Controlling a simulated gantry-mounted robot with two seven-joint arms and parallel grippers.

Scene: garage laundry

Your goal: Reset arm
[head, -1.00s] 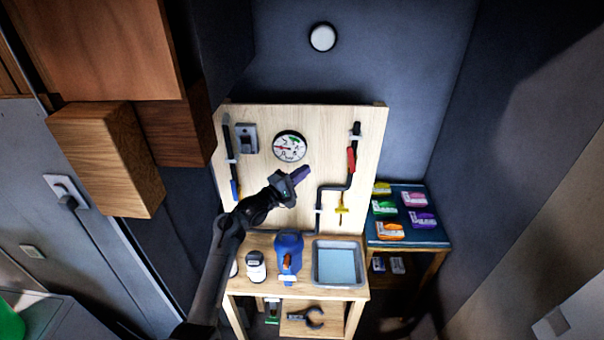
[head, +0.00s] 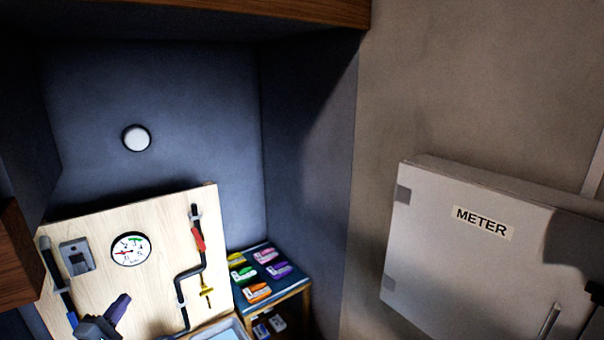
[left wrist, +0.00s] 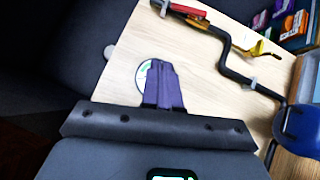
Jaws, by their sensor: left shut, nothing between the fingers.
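My left gripper (head: 118,308) shows at the bottom left of the head view, in front of the lower part of the pegboard (head: 85,225). In the left wrist view its purple fingers (left wrist: 164,86) are shut together with nothing between them. They partly cover the round gauge (left wrist: 143,74) on the board. Most of my left arm is out of the head view. My right gripper is in neither view.
The pegboard carries a gauge (head: 131,249), a grey box (head: 76,255) and a black pipe with a red handle (head: 198,240). A side table (head: 302,287) holds several coloured packs. A grey METER cabinet (head: 440,250) is on the right wall.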

